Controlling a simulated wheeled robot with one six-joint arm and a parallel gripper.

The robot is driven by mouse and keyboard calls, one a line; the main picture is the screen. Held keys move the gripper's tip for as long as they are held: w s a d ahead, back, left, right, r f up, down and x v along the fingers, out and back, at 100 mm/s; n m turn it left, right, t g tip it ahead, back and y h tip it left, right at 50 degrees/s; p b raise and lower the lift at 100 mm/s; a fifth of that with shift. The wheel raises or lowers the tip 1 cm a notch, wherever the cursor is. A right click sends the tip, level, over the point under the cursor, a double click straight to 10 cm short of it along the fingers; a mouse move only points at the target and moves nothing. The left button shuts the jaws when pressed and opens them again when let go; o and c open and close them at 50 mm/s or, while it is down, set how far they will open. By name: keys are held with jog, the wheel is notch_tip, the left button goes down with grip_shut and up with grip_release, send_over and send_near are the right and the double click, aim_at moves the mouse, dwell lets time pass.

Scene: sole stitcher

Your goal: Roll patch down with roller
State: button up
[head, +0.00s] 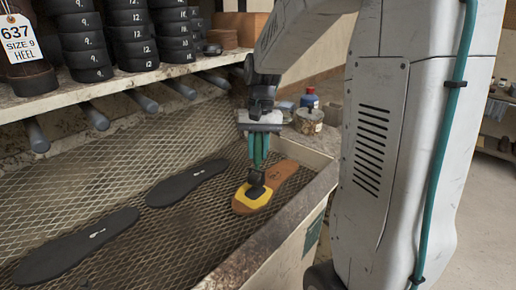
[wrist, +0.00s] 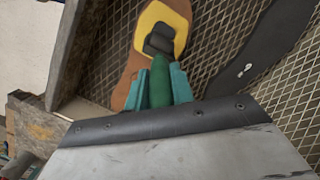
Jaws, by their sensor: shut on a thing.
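My gripper (head: 259,150) points down over the mesh bench, its teal fingers shut on the green handle of the roller (wrist: 160,75). The roller's dark drum (head: 256,177) is on or just over the yellow patch (head: 251,200); contact is hard to tell. The patch also shows in the wrist view (wrist: 150,18), partly hidden by the drum. The patch lies on the wide near end of a brown sole (head: 280,175), which lies on the mesh.
Two black soles (head: 187,183) lie on the mesh (head: 170,240) to the left. The bench's raised metal rim (head: 290,215) runs along the right. Above are a shelf of numbered black heels (head: 130,30) and grey pegs (head: 140,101). A can (head: 309,121) and blue bottle (head: 310,98) stand behind.

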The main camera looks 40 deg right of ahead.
jog(key=shift+f, duration=0.8)
dwell(0.4)
jog(key=shift+w, duration=0.1)
jog(key=shift+w+a, duration=0.15)
jog(key=shift+w, duration=0.3)
grip_shut()
jog(key=shift+s+f, duration=0.1)
jog(key=shift+s, duration=0.5)
jog(key=shift+s+d, duration=0.25)
jog(key=shift+s, duration=0.3)
